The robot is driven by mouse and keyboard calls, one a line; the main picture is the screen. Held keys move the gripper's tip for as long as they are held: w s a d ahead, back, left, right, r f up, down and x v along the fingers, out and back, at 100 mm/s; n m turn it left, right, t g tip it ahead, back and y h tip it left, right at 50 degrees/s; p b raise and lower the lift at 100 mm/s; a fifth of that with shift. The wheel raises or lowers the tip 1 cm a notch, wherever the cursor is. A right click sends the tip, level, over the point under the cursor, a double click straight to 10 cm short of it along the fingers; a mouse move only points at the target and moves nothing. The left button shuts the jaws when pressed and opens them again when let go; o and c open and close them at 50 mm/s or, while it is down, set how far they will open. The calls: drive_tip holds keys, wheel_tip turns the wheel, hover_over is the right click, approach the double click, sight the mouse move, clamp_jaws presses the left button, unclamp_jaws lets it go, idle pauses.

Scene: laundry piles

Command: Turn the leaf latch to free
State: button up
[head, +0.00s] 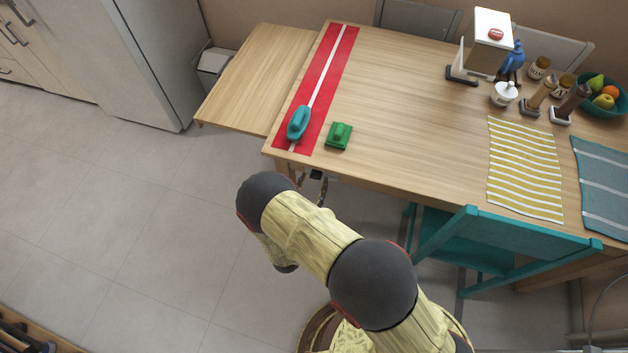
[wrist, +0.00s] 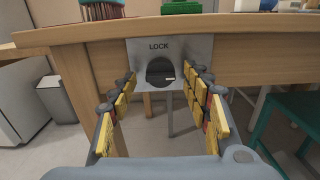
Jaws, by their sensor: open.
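The leaf latch shows in the wrist view as a grey metal plate (wrist: 203,52) marked LOCK on the table's front edge, with a dark rounded knob (wrist: 160,70) in its middle. A small pale mark shows at the knob's right. My gripper (wrist: 161,82) is open and empty, its yellow-padded fingers on either side of the knob; I cannot tell whether they touch it. In the head view my gripper (head: 316,187) is partly hidden behind my arm, near the table's front edge. The latch is not visible there. The table leaf (head: 258,75) lies level at the table's left.
A red runner (head: 335,60) with a white stripe bears a teal iron-like object (head: 299,122). A green block-like object (head: 339,135) stands beside it. A teal chair (head: 490,245) stands at the table's front, right of my arm.

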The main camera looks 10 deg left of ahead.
drive_tip(key=s, duration=1)
drive_tip(key=shift+s+a, duration=0.4)
